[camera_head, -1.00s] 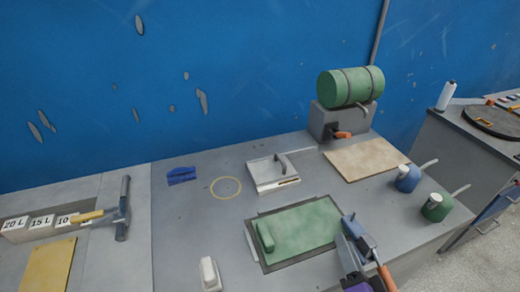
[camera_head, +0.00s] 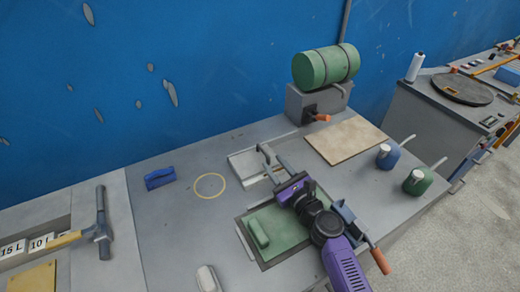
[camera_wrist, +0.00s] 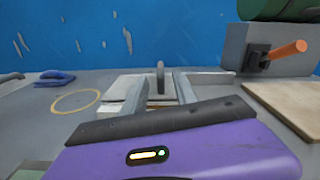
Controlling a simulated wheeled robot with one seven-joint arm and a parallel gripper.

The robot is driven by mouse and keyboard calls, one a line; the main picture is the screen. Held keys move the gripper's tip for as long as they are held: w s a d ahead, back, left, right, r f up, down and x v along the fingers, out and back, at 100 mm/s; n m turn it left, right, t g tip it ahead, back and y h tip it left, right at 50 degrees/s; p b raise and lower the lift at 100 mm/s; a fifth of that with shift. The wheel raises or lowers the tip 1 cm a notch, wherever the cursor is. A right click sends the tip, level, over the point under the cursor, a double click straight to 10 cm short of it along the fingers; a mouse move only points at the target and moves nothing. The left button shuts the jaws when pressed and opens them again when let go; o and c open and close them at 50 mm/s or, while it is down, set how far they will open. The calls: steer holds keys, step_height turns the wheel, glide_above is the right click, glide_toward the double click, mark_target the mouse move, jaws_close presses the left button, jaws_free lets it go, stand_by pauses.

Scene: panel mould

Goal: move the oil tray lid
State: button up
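The oil tray lid (camera_head: 244,165) is a pale, flat square with an upright grey handle, at the back middle of the bench. It also shows in the wrist view (camera_wrist: 122,88), with its handle (camera_wrist: 160,76) standing between the fingers as seen from there. My gripper (camera_head: 268,160) reaches over the lid from the front right and covers part of it. Its two fingers are apart, one on each side of the handle in the picture. I cannot tell whether they touch it.
A yellow ring (camera_head: 209,186) marks bare bench left of the lid. A blue block (camera_head: 160,178) lies beyond it. A green panel (camera_head: 280,229) lies under my arm. A green drum (camera_head: 326,65) on a grey stand with an orange lever and a tan board (camera_head: 345,140) are right of the lid.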

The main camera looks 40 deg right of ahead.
mark_target(267, 156)
steer(key=x, duration=0.7)
steer(key=shift+w+d, duration=0.15)
steer(key=shift+w, duration=0.15)
jaws_close()
stand_by(1.2)
